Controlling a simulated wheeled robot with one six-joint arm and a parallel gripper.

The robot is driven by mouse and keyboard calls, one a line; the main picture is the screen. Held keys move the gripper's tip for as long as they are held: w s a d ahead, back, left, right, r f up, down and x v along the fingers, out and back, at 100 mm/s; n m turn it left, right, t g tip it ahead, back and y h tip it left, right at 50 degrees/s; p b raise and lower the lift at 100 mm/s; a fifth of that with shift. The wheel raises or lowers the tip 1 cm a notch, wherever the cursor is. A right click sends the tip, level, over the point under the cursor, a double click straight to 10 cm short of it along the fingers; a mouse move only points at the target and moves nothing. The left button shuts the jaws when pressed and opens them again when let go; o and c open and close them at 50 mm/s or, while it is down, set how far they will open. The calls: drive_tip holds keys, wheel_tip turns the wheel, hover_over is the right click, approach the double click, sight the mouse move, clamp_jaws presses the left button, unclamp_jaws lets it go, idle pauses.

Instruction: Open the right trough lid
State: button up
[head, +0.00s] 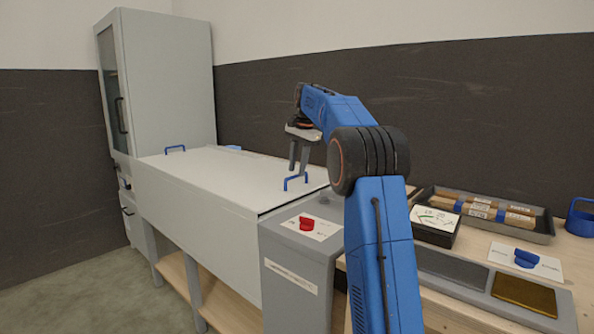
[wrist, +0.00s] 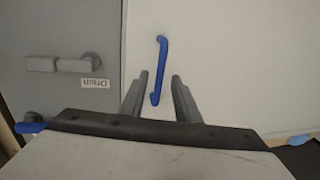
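The white trough lid surface (head: 215,172) lies flat and closed along the top of the long grey trough. Its right lid has a blue bar handle (head: 296,182) near the right end. The handle also shows in the wrist view (wrist: 161,65). A second blue handle (head: 175,148) is at the far left end. My gripper (head: 298,172) points down just over the right handle, fingers apart. In the wrist view, the handle lies between the two fingertips (wrist: 160,78) with space on both sides. I cannot tell whether the fingertips reach down around the bar.
A grey box with a red knob (head: 306,223) stands right of the trough. A tall grey cabinet (head: 165,80) stands behind left. The right bench holds a tray of wrapped bars (head: 480,205), a dial meter (head: 435,222) and a blue knob (head: 526,258). Open floor lies left.

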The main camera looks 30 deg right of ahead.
drive_tip(key=shift+w+f, duration=0.1)
drive_tip(key=shift+f, duration=0.5)
clamp_jaws()
